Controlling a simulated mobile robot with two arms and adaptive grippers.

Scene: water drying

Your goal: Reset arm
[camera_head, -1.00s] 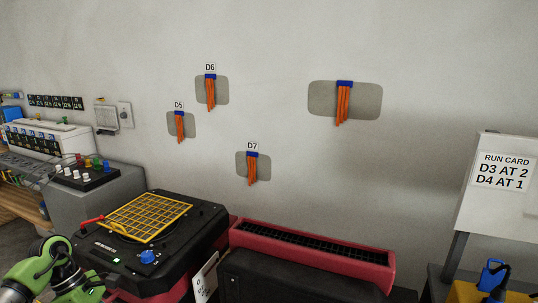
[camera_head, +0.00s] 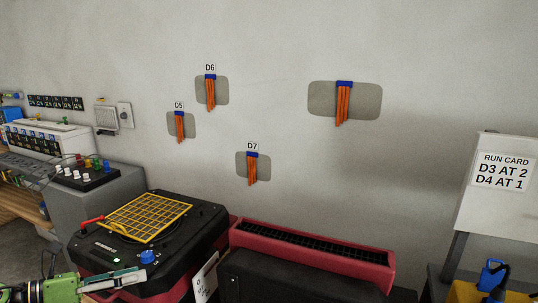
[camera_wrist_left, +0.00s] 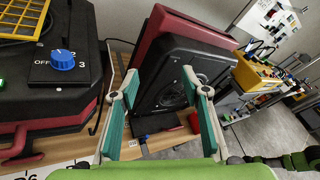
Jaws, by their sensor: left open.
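My left gripper (camera_head: 128,277) is at the lower left of the head view, in front of the black and red machine with the yellow grid (camera_head: 147,217). Its green arm comes in from the bottom left corner. In the wrist view the gripper (camera_wrist_left: 160,78) shows two teal-padded fingers spread apart with nothing between them. Beyond the fingers stands a dark red and black box with a round speaker-like face (camera_wrist_left: 178,92). My right gripper is in neither view.
A blue knob marked OFF, 2, 3 (camera_wrist_left: 62,60) sits on the machine, close left of the gripper. A long red trough (camera_head: 315,253) lies right of the machine. A run card (camera_head: 502,171) stands at the right. Orange-wired blue connectors (camera_head: 210,92) hang on the wall.

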